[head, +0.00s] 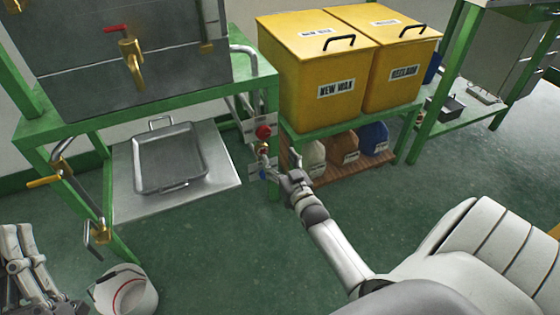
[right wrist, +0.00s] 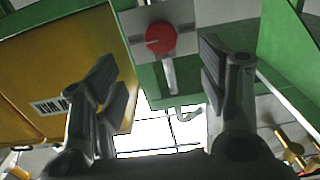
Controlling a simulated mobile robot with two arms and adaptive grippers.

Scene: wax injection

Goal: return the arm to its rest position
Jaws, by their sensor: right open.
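My right arm reaches forward from the lower right in the head view. Its gripper (head: 279,172) is beside the green post with the red knob (head: 263,131). In the right wrist view the two fingers of this gripper (right wrist: 165,95) stand wide apart with nothing between them. The red knob (right wrist: 160,38) on its grey plate shows just beyond the fingers, apart from them.
Yellow bins (head: 345,62) stand on a green stand right of the post, with several containers (head: 343,148) beneath. A metal tray (head: 171,160) lies under the grey tank (head: 120,48) with a brass tap. A white bucket (head: 128,291) stands lower left. The floor (head: 215,255) between is clear.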

